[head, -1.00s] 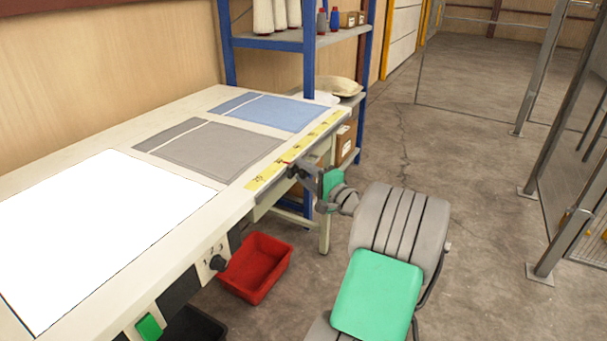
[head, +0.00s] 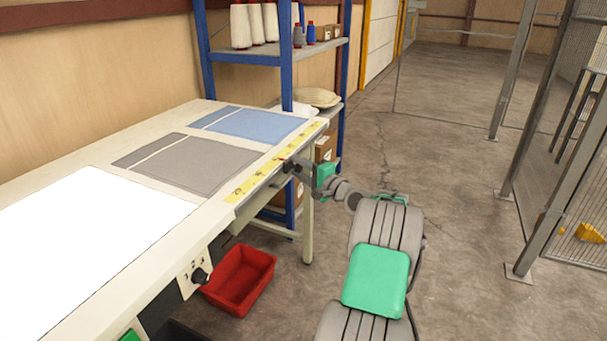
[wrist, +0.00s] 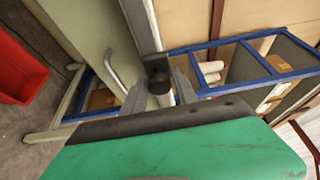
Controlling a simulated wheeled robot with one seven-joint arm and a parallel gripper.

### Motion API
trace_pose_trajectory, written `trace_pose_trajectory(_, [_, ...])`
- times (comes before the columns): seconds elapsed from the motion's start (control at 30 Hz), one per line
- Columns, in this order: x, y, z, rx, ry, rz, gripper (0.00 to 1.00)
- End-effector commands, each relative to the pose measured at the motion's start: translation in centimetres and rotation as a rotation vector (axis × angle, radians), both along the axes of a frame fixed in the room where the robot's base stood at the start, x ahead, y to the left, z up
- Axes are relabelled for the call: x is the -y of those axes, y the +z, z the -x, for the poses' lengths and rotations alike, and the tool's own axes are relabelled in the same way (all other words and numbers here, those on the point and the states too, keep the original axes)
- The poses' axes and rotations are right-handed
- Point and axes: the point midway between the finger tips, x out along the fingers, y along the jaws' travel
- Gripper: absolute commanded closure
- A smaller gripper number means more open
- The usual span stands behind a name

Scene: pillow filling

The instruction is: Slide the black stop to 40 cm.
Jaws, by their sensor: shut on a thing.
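The black stop (wrist: 158,84) sits on the rail along the table's front edge, and in the wrist view it lies between the fingers of my gripper (wrist: 160,92). My gripper is shut on it. In the head view my gripper (head: 297,167) is at the table edge beside the yellow ruler strip (head: 262,178), around the middle of its length. The stop is mostly hidden there by the gripper. The ruler's numbers are too small to read surely.
A grey cloth piece (head: 190,165) and a blue one (head: 250,124) lie flat on the table, with a white panel (head: 90,235) nearer. A blue shelf rack (head: 287,60) stands behind the far end. A red bin (head: 240,278) is on the floor below.

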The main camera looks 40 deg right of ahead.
Motion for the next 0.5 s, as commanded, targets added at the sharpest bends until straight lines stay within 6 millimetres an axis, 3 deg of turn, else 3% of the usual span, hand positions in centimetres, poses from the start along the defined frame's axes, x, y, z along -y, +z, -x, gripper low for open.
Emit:
trace_pose_trajectory(0.2, [-0.22, -0.29, -0.12, -0.004, 0.001, -0.003, 1.00])
trace_pose_trajectory(0.23, [-0.26, -0.29, -0.14, -0.004, 0.002, -0.003, 0.64])
trace_pose_trajectory(0.4, [-0.48, -0.22, -0.26, -0.003, 0.006, -0.002, 0.50])
trace_pose_trajectory(0.5, [-0.55, -0.17, -0.30, -0.002, 0.007, -0.002, 0.50])
